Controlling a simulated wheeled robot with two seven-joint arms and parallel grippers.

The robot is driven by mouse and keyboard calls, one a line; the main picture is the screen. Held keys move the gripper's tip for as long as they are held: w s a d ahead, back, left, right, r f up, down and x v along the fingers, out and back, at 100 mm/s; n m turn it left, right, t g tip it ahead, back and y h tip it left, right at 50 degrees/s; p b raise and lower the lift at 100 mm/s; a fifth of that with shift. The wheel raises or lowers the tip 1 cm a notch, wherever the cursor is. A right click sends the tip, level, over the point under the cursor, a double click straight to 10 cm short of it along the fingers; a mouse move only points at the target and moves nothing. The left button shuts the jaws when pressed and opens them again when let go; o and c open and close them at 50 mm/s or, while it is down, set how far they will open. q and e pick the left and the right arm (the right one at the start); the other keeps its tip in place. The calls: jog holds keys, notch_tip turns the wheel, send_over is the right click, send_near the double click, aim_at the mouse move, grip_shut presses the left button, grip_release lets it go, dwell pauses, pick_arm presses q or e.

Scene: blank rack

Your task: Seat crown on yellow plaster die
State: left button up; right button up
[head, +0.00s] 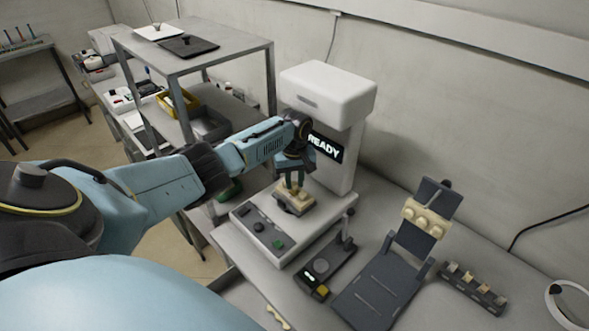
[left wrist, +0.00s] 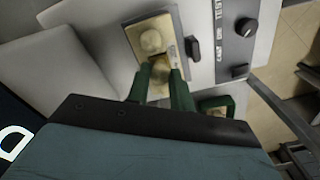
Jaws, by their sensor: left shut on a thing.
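My left gripper (head: 290,186) reaches in from the left and points down at a pale yellow plaster block (head: 296,197) on the white machine. The block also shows in the left wrist view (left wrist: 167,27), with a rounded stub (left wrist: 151,41) standing clear of the fingers. There the green fingers (left wrist: 160,86) are shut around a small tan piece, taken to be the crown (left wrist: 160,71), at the block's near end. The fingers hide much of it. I cannot tell whether it touches the die beneath. My right gripper is out of view.
The white machine (head: 327,90) with a READY screen (head: 325,147) rises close behind the gripper. A dark stand (head: 378,293) with a cream toothed model (head: 425,218) is to the right, beside a small rack (head: 473,289) of several blocks. A shelf table (head: 190,57) stands behind left.

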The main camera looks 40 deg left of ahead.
aim_at(294, 184)
pick_arm(q)
jog(key=shift+f+b, duration=0.45)
jog(key=shift+f, duration=0.3)
jog(key=o, duration=1)
jog(key=shift+o, duration=0.2)
jog(key=shift+r, duration=0.1)
notch_tip(294, 184, up, 7)
jog(key=shift+r+p, duration=0.2)
jog(key=shift+p, duration=0.35)
